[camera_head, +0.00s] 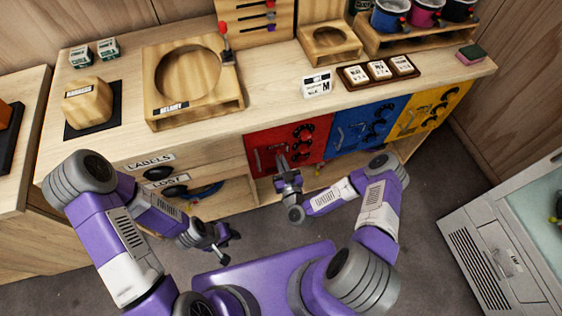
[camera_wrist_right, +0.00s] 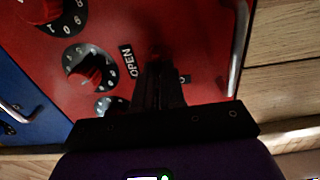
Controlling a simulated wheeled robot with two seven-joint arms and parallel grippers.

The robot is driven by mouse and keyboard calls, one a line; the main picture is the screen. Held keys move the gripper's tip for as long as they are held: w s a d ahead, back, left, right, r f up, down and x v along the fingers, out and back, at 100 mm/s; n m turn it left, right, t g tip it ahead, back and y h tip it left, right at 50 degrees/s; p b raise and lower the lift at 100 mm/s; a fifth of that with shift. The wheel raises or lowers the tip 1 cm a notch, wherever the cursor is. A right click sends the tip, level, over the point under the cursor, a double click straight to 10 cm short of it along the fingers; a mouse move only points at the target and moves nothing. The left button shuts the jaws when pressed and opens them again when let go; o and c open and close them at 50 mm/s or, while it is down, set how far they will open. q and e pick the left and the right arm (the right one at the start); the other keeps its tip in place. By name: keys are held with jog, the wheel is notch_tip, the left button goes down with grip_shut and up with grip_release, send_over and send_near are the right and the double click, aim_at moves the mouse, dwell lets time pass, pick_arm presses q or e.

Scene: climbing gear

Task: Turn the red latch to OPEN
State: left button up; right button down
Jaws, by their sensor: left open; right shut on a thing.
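The red door (camera_head: 262,142) is on the front of the bench, and it fills much of the right wrist view (camera_wrist_right: 105,40). My right gripper (camera_head: 283,164) is at this door's lower left part. In the right wrist view its dark fingers (camera_wrist_right: 158,80) are shut on the red latch (camera_wrist_right: 155,50), which they mostly hide. A label reading OPEN (camera_wrist_right: 128,60) is just left of the fingers; a second label to the right is partly covered. The latch's exact angle is hard to tell. My left gripper (camera_head: 230,246) is open and empty, low in front of the bench.
Black number dials (camera_wrist_right: 88,68) with red knobs sit beside the latch, and a metal bar handle (camera_wrist_right: 238,45) is at the right. Blue (camera_head: 365,127) and yellow (camera_head: 430,110) doors adjoin the red one. Drawers (camera_head: 170,170) labelled LABELS and LOST are to the left.

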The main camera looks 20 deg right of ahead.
jog(key=shift+m, duration=0.3)
jog(key=m+b, duration=0.1)
jog(key=m, duration=0.4)
jog(key=m+b, duration=0.1)
jog(key=m, duration=0.5)
jog(key=m+b, duration=0.1)
jog(key=m, duration=0.5)
jog(key=shift+d+f, duration=0.2)
jog(key=shift+f, duration=0.1)
jog(key=c, duration=1.2)
grip_release()
